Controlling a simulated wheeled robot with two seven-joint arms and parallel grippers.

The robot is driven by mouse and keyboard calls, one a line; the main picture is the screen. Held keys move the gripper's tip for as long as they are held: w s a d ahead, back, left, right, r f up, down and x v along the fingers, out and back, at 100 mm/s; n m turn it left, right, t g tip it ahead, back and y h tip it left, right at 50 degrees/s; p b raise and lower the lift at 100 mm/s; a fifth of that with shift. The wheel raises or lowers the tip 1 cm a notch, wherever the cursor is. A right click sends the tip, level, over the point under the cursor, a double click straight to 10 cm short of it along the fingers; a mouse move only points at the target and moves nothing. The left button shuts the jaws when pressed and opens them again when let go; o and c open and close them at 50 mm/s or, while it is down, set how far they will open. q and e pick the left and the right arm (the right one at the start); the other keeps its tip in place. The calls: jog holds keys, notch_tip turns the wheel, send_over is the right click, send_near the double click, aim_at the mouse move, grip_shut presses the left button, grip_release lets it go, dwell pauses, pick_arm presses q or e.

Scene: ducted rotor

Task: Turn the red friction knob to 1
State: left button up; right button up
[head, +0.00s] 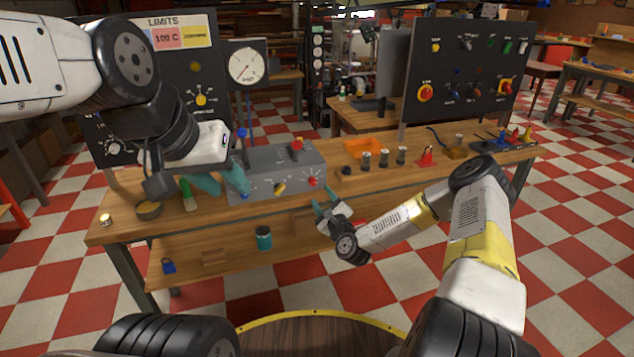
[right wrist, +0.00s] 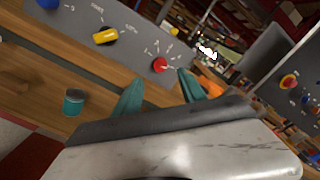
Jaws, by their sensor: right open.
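The red friction knob (head: 312,181) sits at the right end of the front face of a grey control box (head: 262,187) on the bench. It also shows in the right wrist view (right wrist: 160,65), with small marks around it that are too small to read. My right gripper (head: 328,208) is open just below and in front of the box's right end. In the right wrist view its teal fingers (right wrist: 158,92) are apart, with the red knob beyond the gap and nothing between them. My left gripper (head: 226,183) is by the box's left end, its teal fingers partly hidden.
A yellow knob (head: 279,187) and a blue knob (head: 243,196) share the box's front face. A red-topped lever (head: 297,144) stands on top. Small dark cylinders (head: 383,158) and an orange tray (head: 362,148) lie to the right. A teal can (head: 264,238) stands on the lower shelf.

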aim_at(314, 183)
jog(key=x, duration=0.7)
jog(key=shift+w+f, duration=0.1)
jog(key=shift+w, duration=0.2)
grip_shut()
